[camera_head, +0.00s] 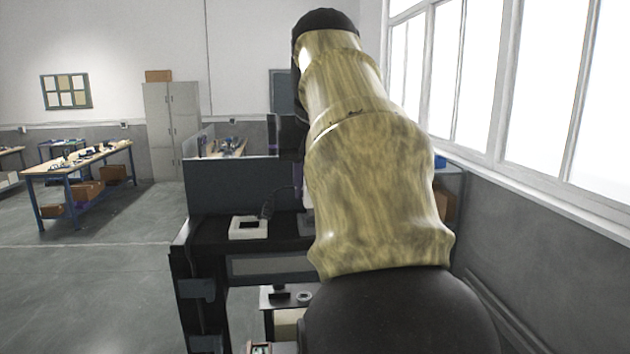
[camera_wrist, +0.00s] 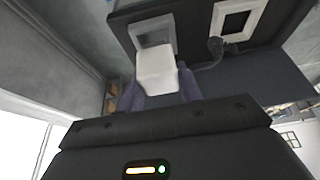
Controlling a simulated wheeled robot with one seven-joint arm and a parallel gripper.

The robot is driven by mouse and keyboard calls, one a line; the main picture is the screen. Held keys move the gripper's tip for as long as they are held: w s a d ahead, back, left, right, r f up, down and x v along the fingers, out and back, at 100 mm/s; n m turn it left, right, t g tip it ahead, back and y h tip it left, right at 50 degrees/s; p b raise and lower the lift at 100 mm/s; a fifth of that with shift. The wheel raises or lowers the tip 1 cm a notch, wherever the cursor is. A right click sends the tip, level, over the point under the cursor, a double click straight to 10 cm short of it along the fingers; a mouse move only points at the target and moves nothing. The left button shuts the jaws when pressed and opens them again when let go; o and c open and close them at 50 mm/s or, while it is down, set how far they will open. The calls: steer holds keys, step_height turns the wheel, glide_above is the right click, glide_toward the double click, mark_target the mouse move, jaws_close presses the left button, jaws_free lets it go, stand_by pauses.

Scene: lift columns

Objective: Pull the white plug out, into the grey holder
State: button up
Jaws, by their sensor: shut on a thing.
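The white plug (camera_wrist: 156,74) is a pale block in the middle of the wrist view. My gripper (camera_wrist: 158,90) is shut on it, with a dark purple finger at each side. Just beyond the plug is a grey square frame (camera_wrist: 167,27), which looks like the grey holder. The plug overlaps its near edge, and I cannot tell whether the plug's far end is inside it or apart from it.
A white square frame with a dark opening (camera_wrist: 217,18) sits beside the grey one; it also shows on the dark bench (camera_head: 248,236). A dark panel (camera_head: 236,188) rises behind the bench. Open floor lies left.

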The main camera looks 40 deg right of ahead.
steer(key=shift+f+b, duration=0.85)
steer(key=shift+f, duration=0.3)
stand_by(0.4)
steer(key=o, duration=1.6)
steer(key=shift+c, duration=0.2)
steer(key=shift+r, duration=0.1)
steer(key=shift+r+p, duration=3.45)
steer(key=shift+p, duration=0.25)
steer(key=shift+w+a, duration=0.1)
